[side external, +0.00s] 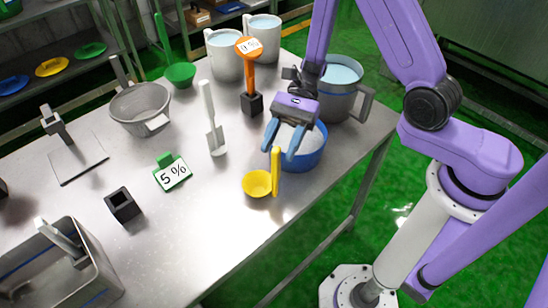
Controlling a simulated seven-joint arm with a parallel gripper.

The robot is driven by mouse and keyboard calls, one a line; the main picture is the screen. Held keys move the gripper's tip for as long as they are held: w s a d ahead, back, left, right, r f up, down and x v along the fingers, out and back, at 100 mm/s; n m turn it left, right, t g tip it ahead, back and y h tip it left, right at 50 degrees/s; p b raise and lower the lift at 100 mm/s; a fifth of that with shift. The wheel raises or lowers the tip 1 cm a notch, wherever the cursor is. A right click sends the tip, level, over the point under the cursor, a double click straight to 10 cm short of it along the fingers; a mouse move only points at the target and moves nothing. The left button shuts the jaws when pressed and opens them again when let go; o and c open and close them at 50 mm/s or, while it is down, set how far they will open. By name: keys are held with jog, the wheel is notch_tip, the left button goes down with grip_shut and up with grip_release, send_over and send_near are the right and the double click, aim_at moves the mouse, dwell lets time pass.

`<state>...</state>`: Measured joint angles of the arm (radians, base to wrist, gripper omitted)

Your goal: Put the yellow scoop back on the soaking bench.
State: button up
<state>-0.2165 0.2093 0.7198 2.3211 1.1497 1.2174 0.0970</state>
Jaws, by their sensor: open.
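The yellow scoop (257,184) appears to rest on the steel bench (215,255) near its right-hand front edge, bowl down and handle standing upright. My gripper (282,147) is open, its two blue-tipped fingers pointing down just above and beside the scoop's handle. Behind the gripper, a blue bowl (312,158) with white contents is partly hidden by the fingers.
A grey jug (341,102) stands behind the blue bowl. A white-handled spatula (211,125), an orange-topped tool in a black holder (252,103) and a green "5 %" sign (172,175) are left of the gripper. A strainer (139,105) lies farther left. Bench is clear around the scoop's left.

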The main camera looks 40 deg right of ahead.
jog(key=v, duration=0.7)
jog(key=shift+w+d, duration=0.15)
jog(key=shift+d, duration=0.15)
jog(key=s+d+r+n+t+h, duration=0.2)
jog(key=s+n+h, duration=0.4)
jog(key=s+n, duration=0.3)
jog(key=s+d+r+n+t+h, duration=0.3)
jog(key=s+d+n+h, duration=0.3)
jog(key=n, duration=1.1)
jog(key=s+r, duration=0.1)
jog(key=s, duration=0.3)
jog(key=shift+r, duration=0.25)
